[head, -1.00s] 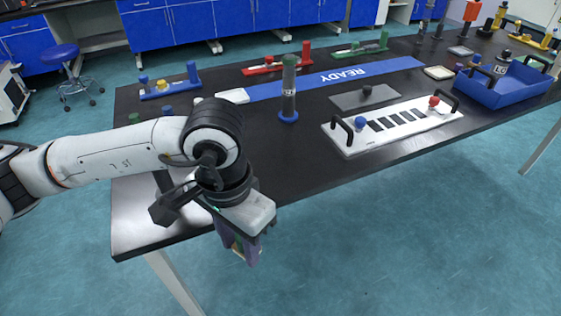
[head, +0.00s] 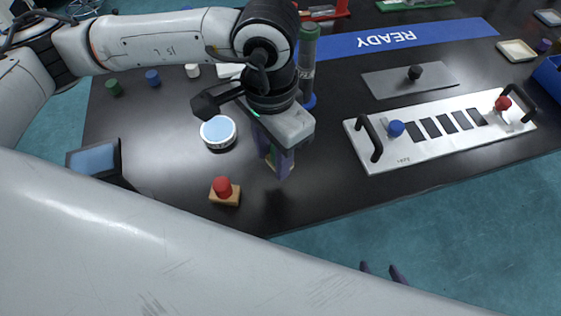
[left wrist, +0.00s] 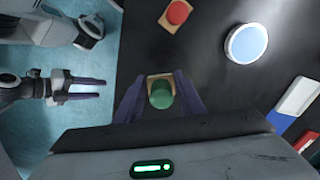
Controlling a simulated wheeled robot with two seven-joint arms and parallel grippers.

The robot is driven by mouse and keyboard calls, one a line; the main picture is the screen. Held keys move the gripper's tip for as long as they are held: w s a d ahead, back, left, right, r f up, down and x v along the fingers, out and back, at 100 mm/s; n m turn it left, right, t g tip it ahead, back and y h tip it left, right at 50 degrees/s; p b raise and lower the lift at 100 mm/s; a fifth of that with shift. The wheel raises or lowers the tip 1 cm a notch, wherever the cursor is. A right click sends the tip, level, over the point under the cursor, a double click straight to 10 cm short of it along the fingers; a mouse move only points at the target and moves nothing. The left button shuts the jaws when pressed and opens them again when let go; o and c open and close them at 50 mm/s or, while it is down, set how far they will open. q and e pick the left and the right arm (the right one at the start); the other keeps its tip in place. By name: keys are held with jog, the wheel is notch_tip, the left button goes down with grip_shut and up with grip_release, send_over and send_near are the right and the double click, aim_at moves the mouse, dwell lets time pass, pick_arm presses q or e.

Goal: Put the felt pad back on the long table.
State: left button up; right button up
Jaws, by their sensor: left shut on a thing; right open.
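My left gripper (head: 276,165) is shut on the felt pad, a small tan block with a green knob. The felt pad (left wrist: 161,92) shows between the purple fingers in the left wrist view; in the head view the fingers mostly hide it. The gripper is over the front part of the black long table (head: 335,195). I cannot tell whether the pad touches the tabletop. My right gripper (left wrist: 88,89) is open and empty, off the table's front edge; its fingertips show at the bottom of the head view.
A red-knobbed tan block (head: 224,192) and a round white dish with a pale blue top (head: 219,132) stand left of the held pad. A dark tube on a blue base (head: 308,70) stands behind it. A white panel with handles (head: 440,140) lies right. Bare tabletop lies between.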

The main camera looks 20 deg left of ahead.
pick_arm(q)
jog(key=f, duration=0.2)
jog(key=shift+s+f, duration=0.2)
jog(key=shift+f, duration=0.2)
notch_tip(320, 180, down, 4)
jog(key=shift+r+p, duration=0.15)
jog(key=shift+p, duration=0.25)
jog(key=shift+f, duration=0.35)
jog(key=shift+w, duration=0.1)
pick_arm(e)
jog(key=shift+s+a+r, duration=0.1)
jog(key=shift+s+r, duration=0.05)
jog(key=shift+r, duration=0.35)
pick_arm(q)
jog(key=shift+f, duration=0.1)
jog(key=shift+f, duration=0.1)
jog(key=o, duration=1)
pick_arm(e)
jog(key=shift+f, duration=0.2)
